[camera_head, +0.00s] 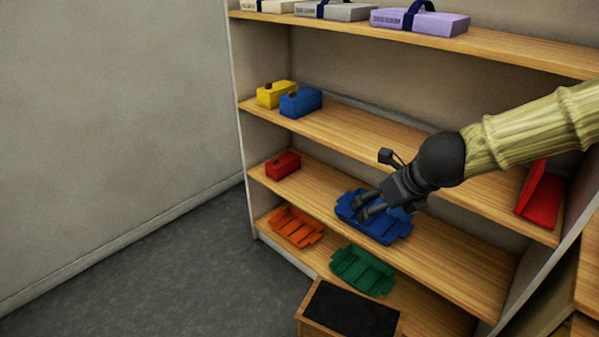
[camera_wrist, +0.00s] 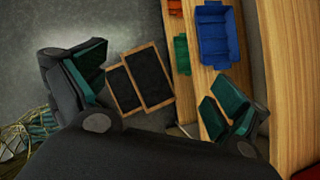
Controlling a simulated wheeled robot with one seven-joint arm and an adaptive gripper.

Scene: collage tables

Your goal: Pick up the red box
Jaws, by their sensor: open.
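A small red box (camera_head: 283,164) with a dark handle on top sits at the left end of the third shelf down. My gripper (camera_head: 362,207) is open and appears empty, in front of or above the blue tray, to the right of the small red box. In the wrist view my gripper's fingers (camera_wrist: 155,82) are spread wide with nothing held between them. The small red box is not clearly visible there.
The blue tray (camera_head: 375,219) also shows in the wrist view (camera_wrist: 219,36). Orange (camera_head: 295,226) and green (camera_head: 363,270) trays lie on the bottom shelf. Yellow (camera_head: 275,94) and blue (camera_head: 301,102) boxes sit above. A black-topped wooden box (camera_head: 350,309) stands in front.

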